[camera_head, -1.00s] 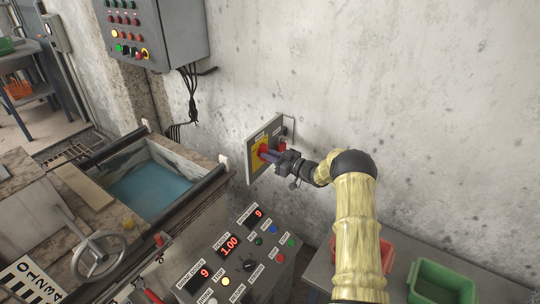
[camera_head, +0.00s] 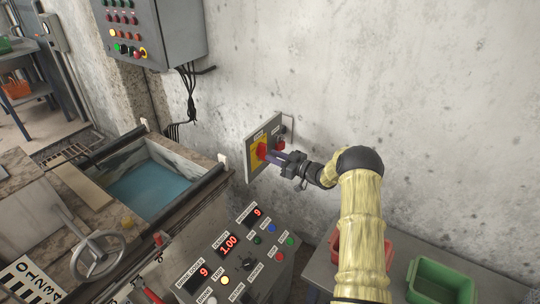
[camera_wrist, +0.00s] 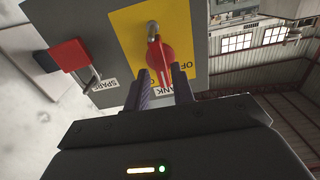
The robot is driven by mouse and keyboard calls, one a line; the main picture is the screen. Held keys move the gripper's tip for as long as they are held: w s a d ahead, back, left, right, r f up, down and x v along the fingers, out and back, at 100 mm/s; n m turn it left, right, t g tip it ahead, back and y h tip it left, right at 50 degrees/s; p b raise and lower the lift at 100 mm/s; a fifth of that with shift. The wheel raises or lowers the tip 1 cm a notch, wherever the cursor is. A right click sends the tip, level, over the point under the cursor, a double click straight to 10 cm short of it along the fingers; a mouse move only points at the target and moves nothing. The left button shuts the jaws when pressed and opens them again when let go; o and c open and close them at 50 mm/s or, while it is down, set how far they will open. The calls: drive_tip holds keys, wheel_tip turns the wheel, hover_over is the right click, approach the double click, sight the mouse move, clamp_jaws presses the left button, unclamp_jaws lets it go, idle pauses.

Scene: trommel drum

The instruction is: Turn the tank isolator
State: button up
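The tank isolator is a red handle (camera_head: 262,151) on a yellow plate (camera_head: 257,159), fixed to a grey wall panel. In the wrist view the red handle (camera_wrist: 160,58) runs nearly along the picture's height, leaning slightly, with a metal piece at its upper end. A partly hidden label below reads TANK, and OFF shows at the plate's right. My gripper (camera_head: 275,158) is just in front of the handle. In the wrist view its two fingers (camera_wrist: 162,78) stand apart on either side of the handle's lower end. Contact cannot be told.
A control console (camera_head: 232,262) stands below the panel. A water tank (camera_head: 150,187) is at left. Red and green bins (camera_head: 440,283) stand on a table at lower right.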

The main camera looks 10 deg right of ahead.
drive_tip(key=v, duration=1.4)
drive_tip(key=shift+s+d, duration=0.25)
drive_tip(key=a+r+m+g+h, duration=0.1)
drive_tip(key=a+r+m+h, duration=0.4)
drive_tip(key=r+h, duration=0.45)
drive_tip(key=s+a+m+g+h+p, duration=0.15)
drive_tip(key=s+a+g, duration=0.3)
drive_tip(key=s, duration=1.15)
drive_tip(key=s+a+m+g+h+b, duration=0.15)
drive_tip(key=s+a+g, duration=0.3)
drive_tip(key=s, duration=1.15)
wheel_tip(320, 180, up, 18)
drive_tip(key=p, duration=1.9)
drive_tip(key=shift+w+m, duration=0.4)
drive_tip(key=shift+w, duration=0.05)
